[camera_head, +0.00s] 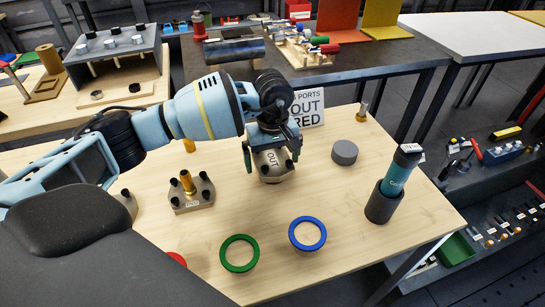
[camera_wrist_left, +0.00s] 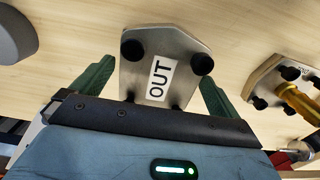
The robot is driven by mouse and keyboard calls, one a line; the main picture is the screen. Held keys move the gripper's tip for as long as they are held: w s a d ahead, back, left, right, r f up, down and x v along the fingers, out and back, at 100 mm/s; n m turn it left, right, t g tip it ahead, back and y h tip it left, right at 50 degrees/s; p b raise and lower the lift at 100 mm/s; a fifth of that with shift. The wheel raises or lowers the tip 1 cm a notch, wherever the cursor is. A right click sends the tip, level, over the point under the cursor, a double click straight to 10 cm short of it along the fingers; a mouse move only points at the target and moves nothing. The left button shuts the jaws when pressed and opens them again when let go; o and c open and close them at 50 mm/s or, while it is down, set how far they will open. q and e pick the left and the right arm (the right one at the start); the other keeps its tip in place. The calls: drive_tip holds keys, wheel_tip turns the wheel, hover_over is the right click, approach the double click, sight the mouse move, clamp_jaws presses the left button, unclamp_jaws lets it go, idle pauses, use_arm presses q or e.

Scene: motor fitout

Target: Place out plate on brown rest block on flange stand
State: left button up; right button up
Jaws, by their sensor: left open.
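The out plate (camera_head: 272,168) is a grey metal plate with black knobs at its corners and a white OUT label. It also shows in the wrist view (camera_wrist_left: 185,45). My left gripper (camera_head: 270,155) is open, with its green fingers (camera_wrist_left: 155,85) on either side of the plate and a small gap visible beside it. In the head view the plate appears to rest on a small brownish block (camera_head: 273,180), mostly hidden under it. A similar plate with a brass post (camera_head: 188,186) stands to its left. My right gripper is not in view.
A grey puck (camera_head: 344,152), a teal bottle in a dark cup (camera_head: 382,205), a blue ring (camera_head: 307,233) and a green ring (camera_head: 239,253) are on the wooden table (camera_head: 350,260). A sign (camera_head: 308,106) stands behind the gripper. The table's right front is clear.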

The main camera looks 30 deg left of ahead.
sight(272, 160)
use_arm(q)
wheel_tip(272, 160, up, 12)
idle(0.6)
idle(0.4)
